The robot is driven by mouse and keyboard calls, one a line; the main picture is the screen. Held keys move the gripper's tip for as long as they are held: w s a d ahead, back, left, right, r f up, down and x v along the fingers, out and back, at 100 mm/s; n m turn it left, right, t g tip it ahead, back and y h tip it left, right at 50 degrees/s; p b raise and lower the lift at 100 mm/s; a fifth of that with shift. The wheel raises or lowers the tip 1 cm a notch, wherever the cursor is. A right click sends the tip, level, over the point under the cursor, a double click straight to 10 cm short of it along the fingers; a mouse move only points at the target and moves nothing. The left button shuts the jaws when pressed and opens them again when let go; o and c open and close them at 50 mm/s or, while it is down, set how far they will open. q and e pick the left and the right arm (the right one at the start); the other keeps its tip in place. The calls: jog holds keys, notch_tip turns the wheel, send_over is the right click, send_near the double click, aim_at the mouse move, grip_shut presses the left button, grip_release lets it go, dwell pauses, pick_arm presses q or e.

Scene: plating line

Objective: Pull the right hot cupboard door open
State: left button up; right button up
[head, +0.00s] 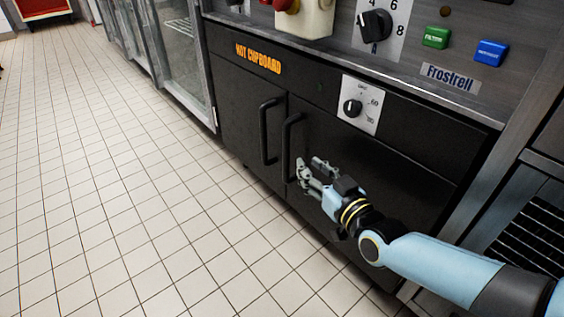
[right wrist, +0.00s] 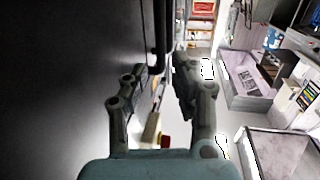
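The black hot cupboard (head: 262,95) has two closed doors with upright bar handles side by side. The right door (head: 385,165) has its handle (head: 287,140) near its left edge. My right gripper (head: 308,169) is at the lower end of this handle, just to its right in the head view. In the right wrist view its two fingers (right wrist: 163,88) are spread apart, with dark handle bars (right wrist: 161,40) beyond them. I see nothing gripped between the fingers, and cannot tell whether they touch the handle. My left gripper is not in view.
A dial panel (head: 361,105) sits above the right door. The counter front above carries a green button (head: 437,37), a blue button (head: 491,52) and a large knob (head: 375,24). Glass-doored cabinets (head: 182,50) stand at the left. The tiled floor (head: 110,200) before the cupboard is clear.

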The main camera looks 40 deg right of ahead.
aim_at(288, 141)
jog(key=shift+t, duration=0.3)
jog(key=w+b, duration=0.1)
jog(key=w, duration=0.2)
jog(key=w+b, duration=0.1)
jog(key=w, duration=0.2)
jog(key=w+d+b, duration=0.1)
jog(key=w, duration=0.3)
jog(key=shift+d+r, duration=0.1)
jog(key=shift+r, duration=0.25)
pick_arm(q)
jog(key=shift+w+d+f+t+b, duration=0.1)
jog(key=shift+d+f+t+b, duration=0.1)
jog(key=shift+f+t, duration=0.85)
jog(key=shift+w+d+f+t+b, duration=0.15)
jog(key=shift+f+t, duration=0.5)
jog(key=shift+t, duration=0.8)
pick_arm(e)
jog(key=shift+w+r, duration=0.1)
jog(key=shift+w, duration=0.55)
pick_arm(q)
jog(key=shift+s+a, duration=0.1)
pick_arm(e)
jog(key=shift+c, duration=0.2)
grip_shut()
